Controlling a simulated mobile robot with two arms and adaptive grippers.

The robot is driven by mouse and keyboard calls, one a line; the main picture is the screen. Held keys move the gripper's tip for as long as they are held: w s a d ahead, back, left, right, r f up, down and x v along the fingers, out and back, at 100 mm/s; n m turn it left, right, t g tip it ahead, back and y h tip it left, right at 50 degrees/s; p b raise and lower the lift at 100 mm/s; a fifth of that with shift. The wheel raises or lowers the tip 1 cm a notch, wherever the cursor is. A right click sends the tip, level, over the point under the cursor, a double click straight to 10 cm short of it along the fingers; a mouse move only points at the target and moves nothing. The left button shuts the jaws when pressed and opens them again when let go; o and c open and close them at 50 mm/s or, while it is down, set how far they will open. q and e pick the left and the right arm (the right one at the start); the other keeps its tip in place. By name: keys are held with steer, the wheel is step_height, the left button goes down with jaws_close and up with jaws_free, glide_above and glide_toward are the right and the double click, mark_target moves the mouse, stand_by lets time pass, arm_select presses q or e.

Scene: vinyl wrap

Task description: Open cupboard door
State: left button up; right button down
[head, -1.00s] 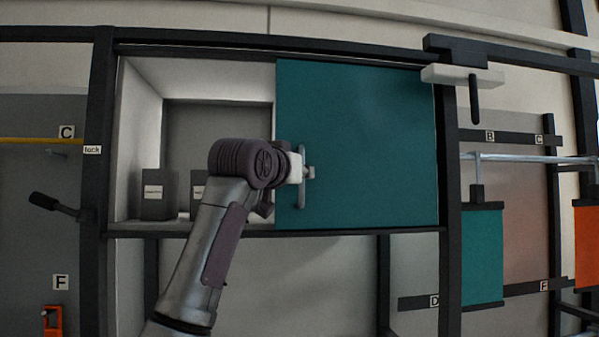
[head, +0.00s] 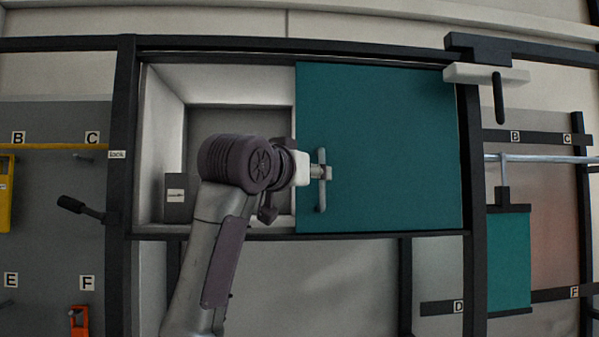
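The cupboard has a teal sliding door panel (head: 400,140) covering its right part. Its left part is open, showing a pale interior (head: 164,130). A grey vertical bar handle (head: 322,200) stands near the door's left edge. My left gripper (head: 324,172) is at the middle of this handle, its small pale fingertips overlapping the bar. Whether the fingers are closed around the bar or only beside it cannot be made out. My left arm rises from the bottom and covers part of the open compartment. My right gripper is not in view.
A dark labelled box (head: 180,195) stands inside the compartment. A black lever (head: 80,208) sticks out left of the cupboard. A white and black latch piece (head: 486,75) is at the upper right corner. A teal panel (head: 508,260) hangs at the right.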

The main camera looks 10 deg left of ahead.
arm_select(q)
steer(key=v, duration=0.5)
steer(key=shift+s, duration=0.25)
steer(key=shift+f, duration=0.1)
